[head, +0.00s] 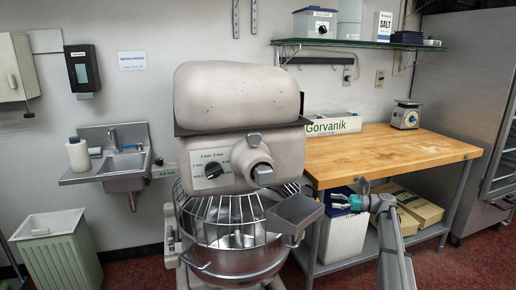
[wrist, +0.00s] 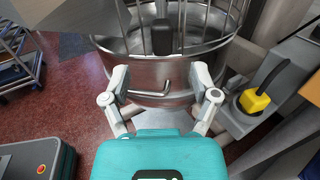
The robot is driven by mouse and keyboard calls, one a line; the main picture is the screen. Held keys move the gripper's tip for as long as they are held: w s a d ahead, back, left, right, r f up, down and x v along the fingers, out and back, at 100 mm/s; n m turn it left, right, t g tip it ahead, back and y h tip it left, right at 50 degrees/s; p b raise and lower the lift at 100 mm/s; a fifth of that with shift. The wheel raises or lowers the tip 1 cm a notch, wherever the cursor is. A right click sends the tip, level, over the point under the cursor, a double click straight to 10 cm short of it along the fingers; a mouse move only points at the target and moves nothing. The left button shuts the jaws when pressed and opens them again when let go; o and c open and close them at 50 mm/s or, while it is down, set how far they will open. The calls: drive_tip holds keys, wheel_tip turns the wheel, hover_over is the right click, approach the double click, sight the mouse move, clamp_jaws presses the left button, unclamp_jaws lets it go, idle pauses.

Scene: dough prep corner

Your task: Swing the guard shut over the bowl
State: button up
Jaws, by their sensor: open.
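The mixer's wire guard (head: 225,212) stands above the steel bowl (head: 240,262), with a grey chute (head: 295,212) at its right side. I cannot tell how far the guard is swung. In the wrist view, my gripper (wrist: 160,80) is open and empty, facing the bowl wall (wrist: 135,72). A small bent metal handle (wrist: 152,91) shows between the fingers.
A wooden table (head: 400,150) stands right of the mixer, with a white bin (head: 342,240) and boxes (head: 412,206) below. A yellow knob (wrist: 255,101) on a grey part is right of the fingers. A sink (head: 124,165) and green bin (head: 60,255) are at left.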

drive_tip(key=shift+s+d, duration=0.2)
drive_tip(key=shift+d, duration=0.75)
drive_tip(key=shift+s+d, duration=0.2)
drive_tip(key=shift+d, duration=0.75)
drive_tip(key=s+a+f+n+g+h, duration=0.2)
drive_tip(key=s+a+f+n+h, duration=0.55)
drive_tip(key=s, duration=0.45)
drive_tip(key=s+a+f+n+g+h, duration=0.2)
drive_tip(key=s+a+f+n+h, duration=0.4)
drive_tip(key=s+a+f, duration=0.4)
drive_tip(key=s+d+n+h, duration=0.2)
drive_tip(key=s+n+h, duration=0.2)
drive_tip(key=s+n, duration=0.4)
wheel_tip(320, 180, up, 15)
drive_tip(key=s+m+p, duration=0.1)
drive_tip(key=p, duration=1.5)
drive_tip(key=shift+s+a+r+t, duration=0.15)
drive_tip(key=shift+a+t, duration=0.05)
drive_tip(key=shift+t, duration=0.1)
